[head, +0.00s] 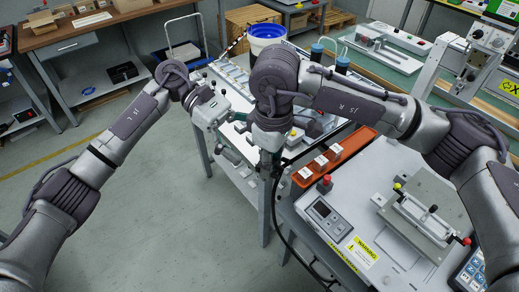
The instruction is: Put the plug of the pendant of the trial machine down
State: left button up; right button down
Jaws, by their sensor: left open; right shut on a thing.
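My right gripper (275,164) points down in the middle of the view, over the left edge of the machine bench. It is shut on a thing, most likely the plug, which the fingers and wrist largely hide. A black cable (277,215) hangs from just below this gripper and runs down past the bench's front left side. My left gripper (230,138) is open, just left of and slightly higher than the right one, near the edge of the light table behind. I cannot make out a pendant clearly.
The machine bench (375,160) carries an orange tray (335,155), a control box (326,213) with a red button, and a metal fixture (430,212). A blue-rimmed white bucket (265,36) stands behind. The floor (165,215) at left is clear.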

jog(key=s+d+r+m, duration=0.6)
jog(key=d+r+m, duration=0.2)
jog(key=r, duration=0.2)
pick_arm(q)
jog(key=v, duration=0.8)
jog(key=shift+o, duration=0.2)
jog(key=shift+w+a, duration=0.1)
jog(key=shift+a, duration=0.05)
pick_arm(e)
jog(key=w+a+m, duration=0.1)
jog(key=w+a, duration=0.1)
jog(key=a, duration=0.1)
jog(key=w+a+m, duration=0.2)
jog(key=w+a, duration=0.1)
jog(key=w+a+m, duration=0.1)
jog(key=w+a, duration=0.2)
jog(key=a, duration=0.1)
jog(key=shift+m, duration=0.3)
pick_arm(q)
jog(key=s+a+r+n+t+h, duration=0.2)
jog(key=s+a+r+n+t, duration=0.1)
jog(key=s+r+n+t, duration=0.5)
jog(key=w+d+f+m, duration=0.1)
jog(key=w+d+f, duration=0.1)
jog(key=d, duration=0.9)
jog(key=shift+w+f+g, duration=0.15)
jog(key=shift+f+g, duration=0.25)
jog(key=shift+f, duration=0.3)
